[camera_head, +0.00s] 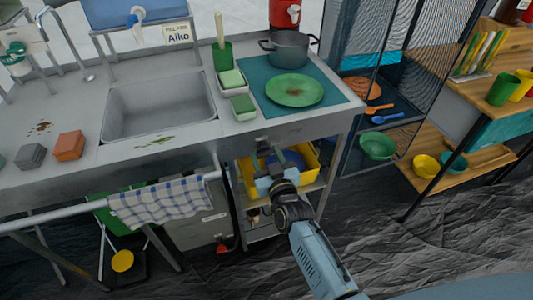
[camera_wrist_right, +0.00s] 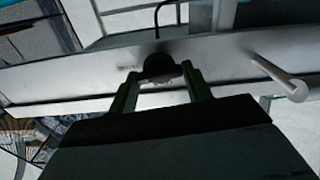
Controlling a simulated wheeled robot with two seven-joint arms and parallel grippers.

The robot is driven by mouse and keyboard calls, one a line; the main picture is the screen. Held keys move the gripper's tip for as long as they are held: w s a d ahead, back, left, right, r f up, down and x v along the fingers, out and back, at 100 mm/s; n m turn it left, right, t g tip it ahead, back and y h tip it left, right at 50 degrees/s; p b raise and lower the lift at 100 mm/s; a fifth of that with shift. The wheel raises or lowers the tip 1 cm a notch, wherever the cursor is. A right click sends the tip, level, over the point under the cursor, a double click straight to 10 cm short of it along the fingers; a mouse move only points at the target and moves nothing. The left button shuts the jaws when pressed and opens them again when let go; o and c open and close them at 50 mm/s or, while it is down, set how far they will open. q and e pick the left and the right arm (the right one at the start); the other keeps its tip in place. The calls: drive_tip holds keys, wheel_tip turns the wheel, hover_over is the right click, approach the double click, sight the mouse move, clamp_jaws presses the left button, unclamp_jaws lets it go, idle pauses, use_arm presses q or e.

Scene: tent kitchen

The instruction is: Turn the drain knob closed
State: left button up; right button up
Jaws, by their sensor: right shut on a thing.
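The drain knob (camera_wrist_right: 159,66) is a dark, rounded knob on the front face of the metal sink counter, seen in the right wrist view. My right gripper (camera_wrist_right: 160,83) has one finger on each side of it and is shut on it. In the head view my right gripper (camera_head: 266,154) reaches up to the counter's front edge, right of the sink basin (camera_head: 160,105). The knob is mostly hidden there by the gripper. The knob's turn position cannot be read. My left gripper is not in view.
A yellow tub (camera_head: 312,158) stands on the shelf behind my right gripper. A checked towel (camera_head: 160,202) hangs on a rail to the left. A green plate (camera_head: 294,90) and a grey pot (camera_head: 290,50) stand on the counter above. A pale lever (camera_wrist_right: 280,77) sticks out right of the knob.

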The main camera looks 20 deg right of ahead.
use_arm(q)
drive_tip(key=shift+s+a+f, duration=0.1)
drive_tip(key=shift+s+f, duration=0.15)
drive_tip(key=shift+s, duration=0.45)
use_arm(e)
drive_tip(key=shift+m, duration=0.6)
drive_tip(key=o, duration=1)
drive_tip(key=shift+s, duration=0.15)
drive_tip(key=shift+s+p, duration=0.25)
drive_tip(key=shift+p, duration=0.05)
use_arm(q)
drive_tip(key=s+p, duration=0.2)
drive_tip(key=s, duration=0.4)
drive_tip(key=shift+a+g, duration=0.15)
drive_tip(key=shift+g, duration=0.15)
use_arm(e)
drive_tip(key=s, duration=1.2)
drive_tip(key=shift+s+d, duration=0.25)
drive_tip(key=shift+s, duration=0.05)
